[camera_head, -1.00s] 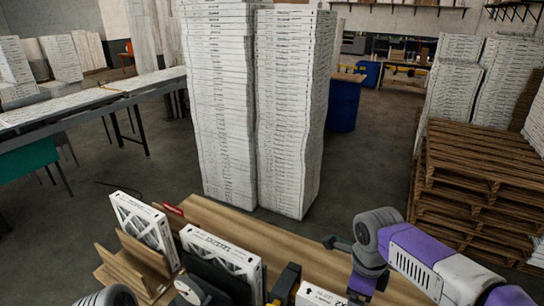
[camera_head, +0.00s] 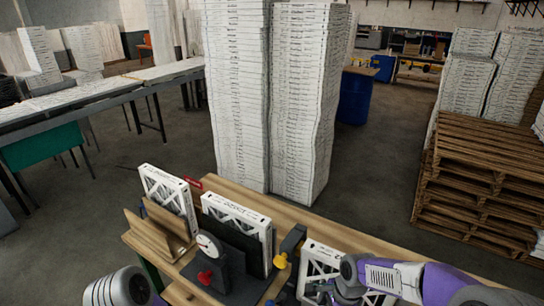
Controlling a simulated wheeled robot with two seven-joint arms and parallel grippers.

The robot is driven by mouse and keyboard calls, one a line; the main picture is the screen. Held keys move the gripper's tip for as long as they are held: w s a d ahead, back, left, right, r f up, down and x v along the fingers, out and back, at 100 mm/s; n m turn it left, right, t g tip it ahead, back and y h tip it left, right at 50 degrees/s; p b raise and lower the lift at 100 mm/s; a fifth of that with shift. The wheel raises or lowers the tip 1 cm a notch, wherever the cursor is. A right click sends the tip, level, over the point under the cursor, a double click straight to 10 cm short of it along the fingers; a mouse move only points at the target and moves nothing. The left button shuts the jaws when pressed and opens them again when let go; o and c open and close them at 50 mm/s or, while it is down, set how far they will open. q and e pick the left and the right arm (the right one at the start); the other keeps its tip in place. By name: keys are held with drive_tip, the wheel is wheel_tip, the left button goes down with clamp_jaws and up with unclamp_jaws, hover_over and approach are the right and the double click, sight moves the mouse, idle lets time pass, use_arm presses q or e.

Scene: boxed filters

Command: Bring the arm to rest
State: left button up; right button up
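My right arm comes in from the right edge. Its wrist and gripper (camera_head: 335,290) are low over the workbench (camera_head: 225,187), in front of a white boxed filter (camera_head: 318,262). The fingers are too small and overlapped to tell whether they are open or touch that filter. My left arm shows only as a rounded grey part at the bottom left; its gripper is out of view. Another filter (camera_head: 168,196) stands upright in a wooden holder (camera_head: 152,240). A third filter (camera_head: 236,220) stands upright against a dark fixture with a round gauge (camera_head: 210,245).
Tall stacks of boxed filters (camera_head: 268,100) rise just behind the workbench. Wooden pallets (camera_head: 480,185) stand at the right. A long table (camera_head: 120,90) with boxes is at the left. A yellow-and-black clamp-like part (camera_head: 289,246) sits between two filters. Open floor lies around the bench.

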drive_tip(key=s+a+f+n+y, duration=0.1)
drive_tip(key=s+a+f+n, duration=0.2)
drive_tip(key=s+f+n, duration=0.6)
drive_tip(key=s+a+f+n+y, duration=0.1)
drive_tip(key=s+a+f+n, duration=0.3)
drive_tip(key=f, duration=1)
use_arm(q)
wheel_tip(320, 180, down, 17)
drive_tip(key=b, duration=1.6)
drive_tip(key=shift+w+r, duration=0.15)
drive_tip(key=shift+r, duration=0.05)
use_arm(e)
wheel_tip(320, 180, down, 16)
drive_tip(key=d, duration=0.1)
drive_tip(key=shift+s+d+r+t, duration=0.15)
drive_tip(key=shift+s+d+t, duration=0.05)
drive_tip(key=shift+t, duration=0.2)
